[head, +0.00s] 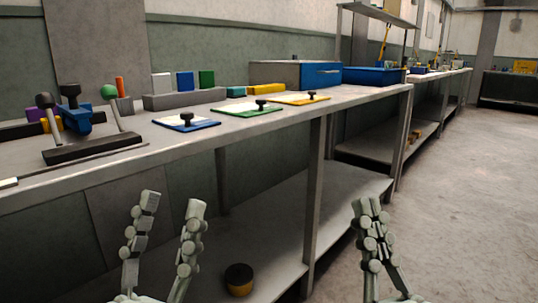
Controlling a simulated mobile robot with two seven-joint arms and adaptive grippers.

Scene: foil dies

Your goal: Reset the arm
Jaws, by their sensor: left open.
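My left gripper (172,204) is open and empty in the lower left of the head view. It is in front of the workbench (120,168), apart from the bench edge. My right gripper (370,208) is at the lower right, over the floor side of the bench. Its fingers look close together, with nothing visible between them. Both grippers point up in the picture. The rest of both arms is out of view.
A lever device (90,145) stands at left, a grey box (280,72) behind. A black and yellow roll (239,279) is on the lower shelf. Open floor (470,190) lies right.

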